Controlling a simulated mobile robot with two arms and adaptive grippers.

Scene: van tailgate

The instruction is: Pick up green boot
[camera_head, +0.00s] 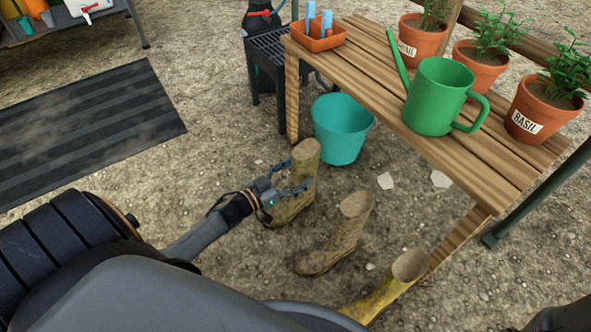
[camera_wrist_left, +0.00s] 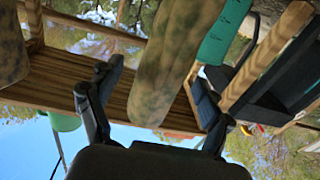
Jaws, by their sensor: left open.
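An olive-green boot with mud stains (camera_head: 302,160) stands upright on the gravel, near the middle of the head view. My left gripper (camera_head: 296,177) is at its shaft, with its fingers spread. In the left wrist view, which is upside down, the boot shaft (camera_wrist_left: 172,60) sits between the open fingers of the left gripper (camera_wrist_left: 157,80), with visible gaps at the sides. My right gripper is not in view.
A muddy brown boot (camera_head: 342,235) stands just right of the green one, and a yellow boot (camera_head: 385,288) stands nearer. A teal bucket (camera_head: 342,130) is behind. A wooden bench (camera_head: 465,165) holds a green watering can (camera_head: 438,95) and potted herbs.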

